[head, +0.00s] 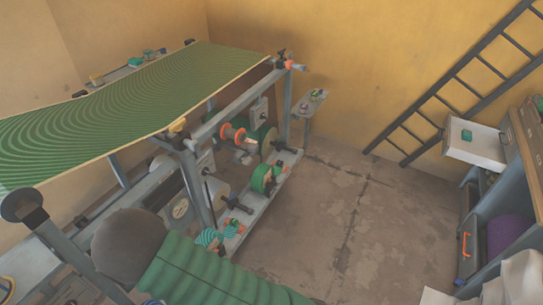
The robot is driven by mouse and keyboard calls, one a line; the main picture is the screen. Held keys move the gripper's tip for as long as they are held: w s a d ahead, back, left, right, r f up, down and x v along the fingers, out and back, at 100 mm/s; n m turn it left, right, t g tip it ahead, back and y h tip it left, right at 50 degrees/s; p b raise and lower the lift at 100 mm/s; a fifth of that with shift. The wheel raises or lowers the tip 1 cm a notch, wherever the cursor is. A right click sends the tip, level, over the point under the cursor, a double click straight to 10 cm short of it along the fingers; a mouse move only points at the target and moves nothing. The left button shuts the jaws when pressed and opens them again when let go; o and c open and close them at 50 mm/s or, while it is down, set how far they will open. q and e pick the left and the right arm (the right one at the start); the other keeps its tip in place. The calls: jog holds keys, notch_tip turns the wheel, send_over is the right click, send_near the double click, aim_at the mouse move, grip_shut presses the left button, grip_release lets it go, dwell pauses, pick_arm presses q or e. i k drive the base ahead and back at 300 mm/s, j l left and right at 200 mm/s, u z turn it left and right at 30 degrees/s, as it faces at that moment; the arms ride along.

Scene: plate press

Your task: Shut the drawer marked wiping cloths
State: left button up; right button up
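A pale drawer (474,153) stands pulled out from the wooden-topped cabinet (524,125) at the right edge of the head view. A small green block-like item (466,136) shows on or in it; I cannot tell which. No marking can be read on the drawer, so I cannot confirm that it is the one marked wiping cloths. Neither of my grippers can be made out. Pale shapes at the bottom right corner are cut off and unclear.
Below the drawer are an orange handle (466,246) and a purple rounded thing (507,232). A dark ladder (450,100) leans on the yellow wall. A press with a green striped sheet (150,95) fills the left. The concrete floor (350,220) between is clear.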

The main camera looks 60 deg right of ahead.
aim_at(480, 148)
jog(key=l+z, duration=0.7)
jog(key=z, duration=0.2)
jog(key=i+l+z, duration=0.1)
jog(key=l+z, duration=0.2)
jog(key=z, duration=0.15)
jog(key=i+l+z, duration=0.1)
jog(key=l+z, duration=0.3)
jog(key=i+l+z, duration=0.15)
jog(key=z, duration=0.3)
jog(key=i+l+z, duration=0.6)
jog(key=i+z, duration=0.2)
jog(key=i, duration=0.2)
jog(key=i+z, duration=0.4)
jog(key=i, duration=0.15)
jog(key=i+u, duration=0.1)
jog(key=i, duration=0.75)
jog(key=i+l+u, duration=0.1)
jog(key=i, duration=0.8)
jog(key=l, duration=0.1)
